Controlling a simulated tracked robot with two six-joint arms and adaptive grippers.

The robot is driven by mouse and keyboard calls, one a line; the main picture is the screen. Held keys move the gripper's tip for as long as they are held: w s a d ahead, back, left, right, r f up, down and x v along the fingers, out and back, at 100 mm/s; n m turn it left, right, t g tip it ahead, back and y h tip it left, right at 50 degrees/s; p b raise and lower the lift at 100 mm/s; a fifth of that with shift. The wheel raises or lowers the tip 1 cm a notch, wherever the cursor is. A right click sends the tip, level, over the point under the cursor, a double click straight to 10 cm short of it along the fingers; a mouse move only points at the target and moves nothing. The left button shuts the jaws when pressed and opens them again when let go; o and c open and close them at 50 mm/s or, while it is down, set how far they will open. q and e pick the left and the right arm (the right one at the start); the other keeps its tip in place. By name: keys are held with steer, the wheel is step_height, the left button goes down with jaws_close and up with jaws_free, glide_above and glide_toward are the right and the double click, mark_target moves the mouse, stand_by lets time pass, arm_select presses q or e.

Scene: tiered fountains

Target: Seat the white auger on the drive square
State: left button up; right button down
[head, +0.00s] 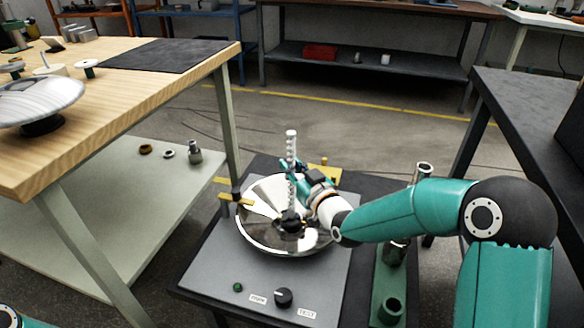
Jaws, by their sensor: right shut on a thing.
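The white auger (291,146) stands upright over the middle of the shiny steel bowl (258,242). My right gripper (288,168) reaches in from the right and is shut on the auger partway up its length. The auger's lower part runs down below the gripper to a dark hub (291,222) at the bowl's centre. I cannot make out the drive square itself, nor whether the auger's foot touches or sits on it. My left gripper is out of view.
The bowl sits on a grey panel with a black knob (283,297) and a green button (238,287). Yellow brackets (236,198) stand at its rim. A green rack (391,311) with metal tubes is right of it. A wooden bench (120,110) stands left.

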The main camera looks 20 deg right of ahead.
steer(key=c, duration=1)
jaws_free()
steer(key=shift+f, duration=0.15)
steer(key=v, duration=1.2)
